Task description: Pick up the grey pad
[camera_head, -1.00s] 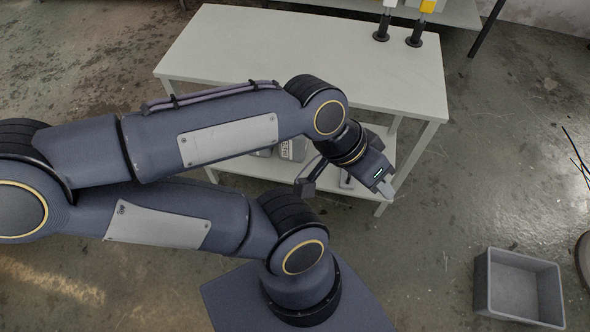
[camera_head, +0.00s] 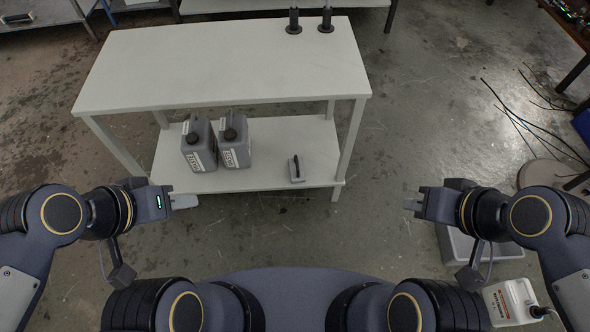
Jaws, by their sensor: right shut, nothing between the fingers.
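The grey pad (camera_head: 296,168) appears to be the small pale-grey piece with a dark handle on the right part of the lower shelf (camera_head: 265,180). It lies apart from both grippers. My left gripper (camera_head: 185,201) is left of it, in front of the table's left side; I cannot tell whether its fingers are apart. My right gripper (camera_head: 411,201) is to the right of the table, shut and empty.
Two grey canisters (camera_head: 199,146) (camera_head: 234,143) stand on the shelf left of the pad. The tabletop (camera_head: 220,60) overhangs the shelf, with two black stands (camera_head: 294,22) (camera_head: 326,20) at its back. A grey bin (camera_head: 455,244) and white canister (camera_head: 509,302) are at right.

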